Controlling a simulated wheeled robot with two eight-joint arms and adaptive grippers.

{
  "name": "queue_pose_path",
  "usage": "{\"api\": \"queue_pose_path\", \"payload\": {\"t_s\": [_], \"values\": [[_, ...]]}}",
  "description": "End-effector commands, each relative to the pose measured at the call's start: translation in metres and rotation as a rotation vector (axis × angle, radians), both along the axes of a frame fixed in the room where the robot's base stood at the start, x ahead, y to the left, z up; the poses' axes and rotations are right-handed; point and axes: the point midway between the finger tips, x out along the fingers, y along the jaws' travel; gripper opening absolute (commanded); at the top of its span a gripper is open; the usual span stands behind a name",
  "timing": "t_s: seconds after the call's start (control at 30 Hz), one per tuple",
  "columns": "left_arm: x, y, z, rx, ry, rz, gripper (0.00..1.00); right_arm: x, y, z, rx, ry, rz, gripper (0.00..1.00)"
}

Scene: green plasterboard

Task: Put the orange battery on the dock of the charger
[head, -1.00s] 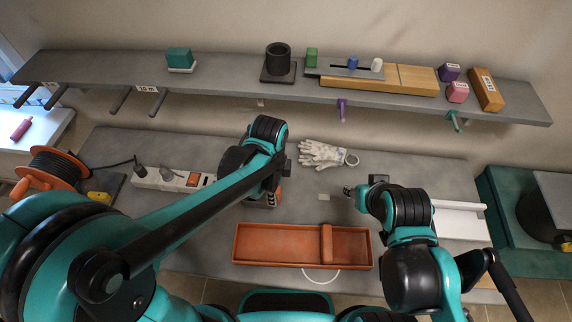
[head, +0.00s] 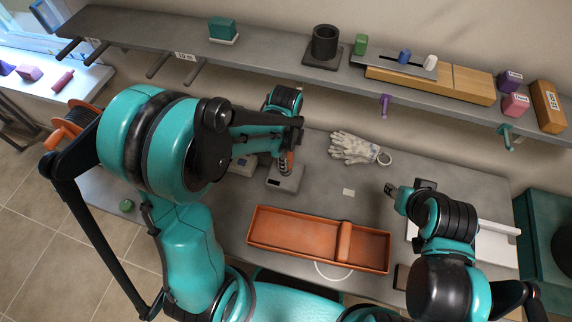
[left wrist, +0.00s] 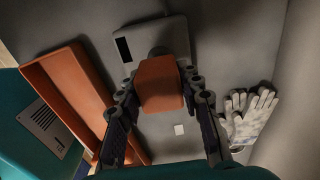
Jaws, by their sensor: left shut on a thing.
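The orange battery (left wrist: 161,84) is between the fingers of my left gripper (left wrist: 162,100) in the left wrist view. In the head view my left gripper (head: 288,148) is over the charger (head: 286,181), a grey box on the table, and partly hides the battery (head: 285,162). The charger also shows in the left wrist view (left wrist: 180,33), behind the battery. The battery is at the dock end of the charger; whether it touches the dock I cannot tell. My right gripper (head: 390,189) is over the table at the right, and its fingers are too small to read.
An orange tray (head: 290,245) with a divider lies in front of the charger. White gloves (head: 355,149) lie behind and to its right. A grey shelf (head: 280,68) with blocks and a black cup runs along the wall. A small white square lies on open table.

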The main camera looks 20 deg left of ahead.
Motion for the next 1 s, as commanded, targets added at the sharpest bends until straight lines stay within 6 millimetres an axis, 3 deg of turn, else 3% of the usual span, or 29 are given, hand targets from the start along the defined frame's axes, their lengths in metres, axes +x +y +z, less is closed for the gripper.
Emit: {"api": "queue_pose_path", "payload": {"t_s": [0.3,0.67,0.7,0.77,1.0], "values": [[0.001,0.000,-0.040,0.000,0.000,-0.001,0.01,0.000,0.000,-0.014,0.000,0.000,0.000,0.40],[0.000,0.000,-0.043,0.000,0.000,-0.001,0.01,0.000,0.000,-0.016,0.000,0.000,0.000,0.40],[0.000,0.000,-0.043,0.000,0.000,-0.001,0.41,0.000,0.000,-0.016,0.000,0.000,0.000,0.40],[0.000,0.000,-0.042,0.000,0.000,-0.001,0.56,0.000,0.000,-0.015,0.000,0.000,0.000,0.40],[0.000,0.000,-0.042,0.000,0.000,-0.001,0.56,0.000,0.000,-0.015,0.000,0.000,0.000,0.40]]}}
